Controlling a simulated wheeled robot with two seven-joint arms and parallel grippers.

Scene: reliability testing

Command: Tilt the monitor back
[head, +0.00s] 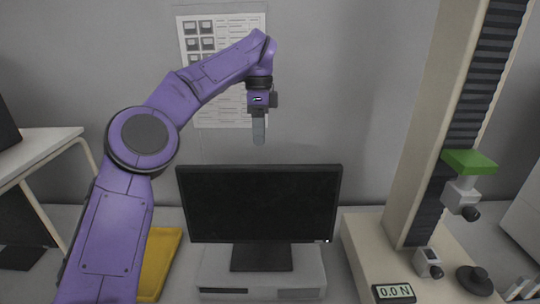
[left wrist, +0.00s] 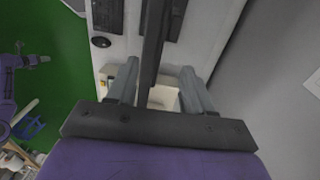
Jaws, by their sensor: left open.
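The black monitor (head: 260,204) stands upright on a pale box-like base unit, its dark screen facing me in the head view. My left gripper (head: 259,140) points down above the middle of the monitor's top edge, with a visible gap below the fingertips. In the left wrist view the two grey fingers (left wrist: 160,68) are apart, and the monitor (left wrist: 154,38) shows edge-on as a dark strip between them. The fingers hold nothing. Whether they are level with the edge in depth cannot be told from the head view.
A wall with a posted sheet (head: 207,60) is behind.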

